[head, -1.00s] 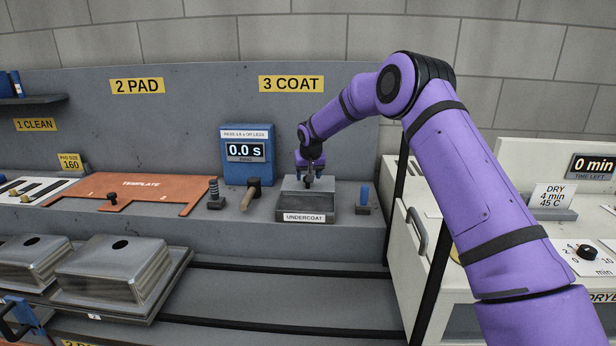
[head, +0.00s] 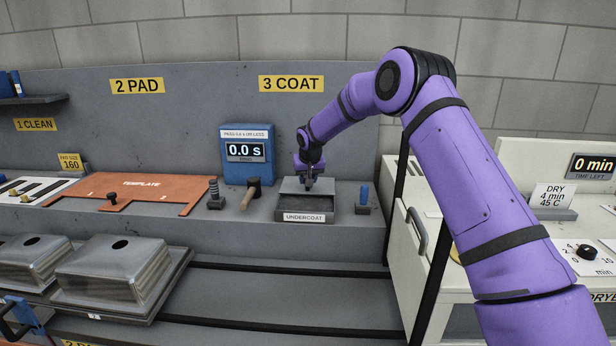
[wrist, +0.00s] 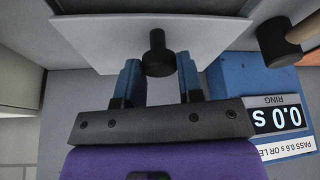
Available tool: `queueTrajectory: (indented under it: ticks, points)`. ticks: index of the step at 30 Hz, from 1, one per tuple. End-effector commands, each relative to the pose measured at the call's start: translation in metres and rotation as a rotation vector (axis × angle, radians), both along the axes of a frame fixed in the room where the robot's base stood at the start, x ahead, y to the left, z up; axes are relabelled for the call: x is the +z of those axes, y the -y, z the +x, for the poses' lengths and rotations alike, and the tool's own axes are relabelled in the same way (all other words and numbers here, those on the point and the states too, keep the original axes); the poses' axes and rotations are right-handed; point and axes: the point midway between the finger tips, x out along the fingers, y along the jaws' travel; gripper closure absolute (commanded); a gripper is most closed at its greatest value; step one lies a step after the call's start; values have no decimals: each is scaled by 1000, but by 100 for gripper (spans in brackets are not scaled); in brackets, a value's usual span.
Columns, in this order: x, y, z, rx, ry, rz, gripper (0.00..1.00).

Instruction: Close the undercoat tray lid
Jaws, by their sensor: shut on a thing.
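The undercoat tray (head: 306,217) is a grey box with an UNDERCOAT label on its front, on the ledge below the 3 COAT sign. Its pale grey lid (head: 324,185) is at the back of the tray, and the dark inside shows in front of it. In the wrist view the lid (wrist: 215,38) is a flat plate with a black knob (wrist: 157,55). My gripper (head: 309,184) has its blue fingers on both sides of the knob and is shut on it. The fingers partly hide the lid in the head view.
A blue ring timer (head: 246,155) reading 0.0 s stands left of the tray. A wooden-handled tool (head: 250,194) and a dark ribbed post (head: 214,194) are nearer left. A blue-topped holder (head: 363,198) stands close on the right.

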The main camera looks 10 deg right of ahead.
Motion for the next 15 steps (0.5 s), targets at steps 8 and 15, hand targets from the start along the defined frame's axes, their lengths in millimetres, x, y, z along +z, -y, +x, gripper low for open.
queueTrajectory:
  ticks: [8, 15]
  points:
    - [1, -20, -56, 5, -1, -1, 100]
    - [0, -34, -98, 4, -2, 0, 100]
